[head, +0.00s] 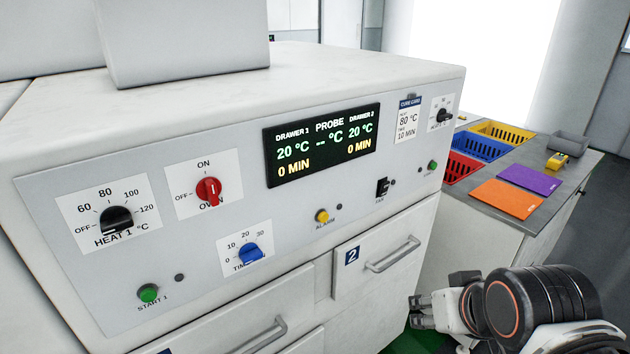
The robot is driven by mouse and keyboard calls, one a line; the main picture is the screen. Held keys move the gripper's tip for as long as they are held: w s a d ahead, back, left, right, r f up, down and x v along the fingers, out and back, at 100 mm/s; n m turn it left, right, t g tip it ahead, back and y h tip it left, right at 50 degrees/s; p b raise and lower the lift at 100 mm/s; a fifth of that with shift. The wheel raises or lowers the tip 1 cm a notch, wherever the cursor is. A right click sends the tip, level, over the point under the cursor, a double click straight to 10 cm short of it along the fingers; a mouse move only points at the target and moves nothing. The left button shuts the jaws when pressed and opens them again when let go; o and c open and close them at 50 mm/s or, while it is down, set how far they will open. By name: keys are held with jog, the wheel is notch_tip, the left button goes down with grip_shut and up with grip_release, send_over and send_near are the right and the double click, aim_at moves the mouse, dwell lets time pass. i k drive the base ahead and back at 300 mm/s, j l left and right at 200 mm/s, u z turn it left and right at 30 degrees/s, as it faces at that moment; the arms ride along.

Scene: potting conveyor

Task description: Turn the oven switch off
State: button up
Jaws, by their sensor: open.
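The oven switch is a red knob (208,191) on a white label plate (228,166) on the left part of the oven's grey front panel. The plate reads ON above, OFF at the left and OVEN below. The knob's ridge stands roughly upright, towards ON. Nothing hides the knob.
A black heat knob (117,220), a blue timer knob (249,254), a green start button (149,293) and a yellow alarm button (322,216) surround the switch. A drawer handle (393,254) juts out near my gripper. Coloured bins and mats lie on the right-hand counter (545,160).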

aim_at(209, 189)
jog(key=k+u, duration=0.1)
jog(key=u, duration=1.1)
